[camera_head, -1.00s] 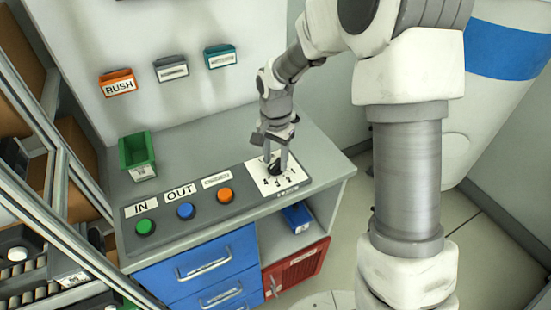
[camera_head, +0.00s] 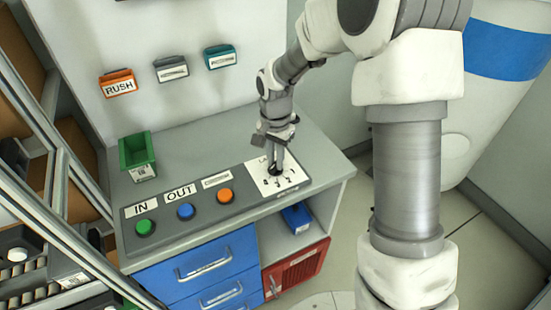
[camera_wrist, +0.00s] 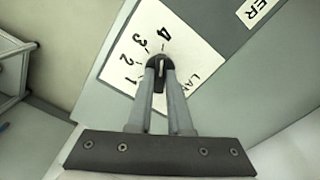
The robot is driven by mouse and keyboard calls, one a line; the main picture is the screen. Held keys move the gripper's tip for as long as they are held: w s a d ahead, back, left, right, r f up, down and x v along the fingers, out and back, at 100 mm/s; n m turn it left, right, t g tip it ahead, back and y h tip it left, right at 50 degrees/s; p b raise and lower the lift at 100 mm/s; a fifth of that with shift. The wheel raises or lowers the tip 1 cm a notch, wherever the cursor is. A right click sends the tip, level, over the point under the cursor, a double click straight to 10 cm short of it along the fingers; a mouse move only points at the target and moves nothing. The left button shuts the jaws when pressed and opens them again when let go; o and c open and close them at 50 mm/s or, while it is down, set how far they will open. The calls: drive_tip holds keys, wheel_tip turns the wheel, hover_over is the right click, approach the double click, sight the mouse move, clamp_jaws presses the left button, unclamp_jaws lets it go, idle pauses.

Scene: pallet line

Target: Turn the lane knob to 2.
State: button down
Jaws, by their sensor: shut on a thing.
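The lane knob (camera_wrist: 155,61) is small and dark, on a white plate (camera_wrist: 117,75) with the numbers 1 to 4 in an arc. In the wrist view a pale mark on the knob appears to point toward the 4, though the fingers partly hide it. My gripper (camera_wrist: 161,66) is shut on the knob, its two fingers close together. In the head view my gripper (camera_head: 277,169) reaches down to the plate (camera_head: 291,180) at the right end of the panel, and the knob is mostly hidden.
Green (camera_head: 146,228), blue (camera_head: 186,211) and orange (camera_head: 225,195) buttons sit left of the plate on the grey panel. A green bin (camera_head: 137,152) stands behind them. Labelled holders, one marked RUSH (camera_head: 118,83), hang on the wall. The bench behind the panel is mostly clear.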

drive_tip(key=n, duration=0.7)
drive_tip(key=shift+n+p, duration=0.3)
drive_tip(key=n, duration=0.4)
drive_tip(key=shift+p, duration=0.35)
drive_tip(key=shift+n+p, duration=0.35)
drive_tip(key=shift+n, duration=1.55)
drive_tip(key=c, duration=0.8)
unclamp_jaws()
drive_tip(key=shift+c, duration=0.2)
